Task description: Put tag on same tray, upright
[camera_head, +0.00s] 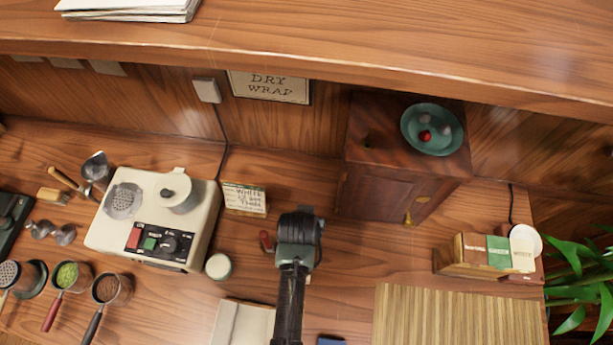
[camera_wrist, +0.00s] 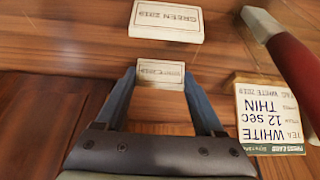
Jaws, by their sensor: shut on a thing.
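My gripper (camera_wrist: 160,80) is shut on a small cream tag (camera_wrist: 160,73) with dark lettering that reads upside down and is too small to read surely. The tag is between the two blue fingertips. Beyond it, a cream block marked GREEN 2019 (camera_wrist: 167,20) lies apart from my fingers, its print upside down. In the head view my gripper (camera_head: 298,228) is above the counter, right of the white machine, and its arm hides the held tag. I cannot tell which thing is the tray; a pale flat piece (camera_head: 240,322) lies at the front, partly hidden.
A card reading WHITE, 12 sec, THIN (camera_head: 245,198) stands behind my gripper. A red-handled tool (camera_head: 266,240) is close to its left. The white machine (camera_head: 155,225) is at left, a cabinet (camera_head: 385,185) behind right. A bamboo mat (camera_head: 455,315) and a labelled wooden box (camera_head: 455,262) are at right.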

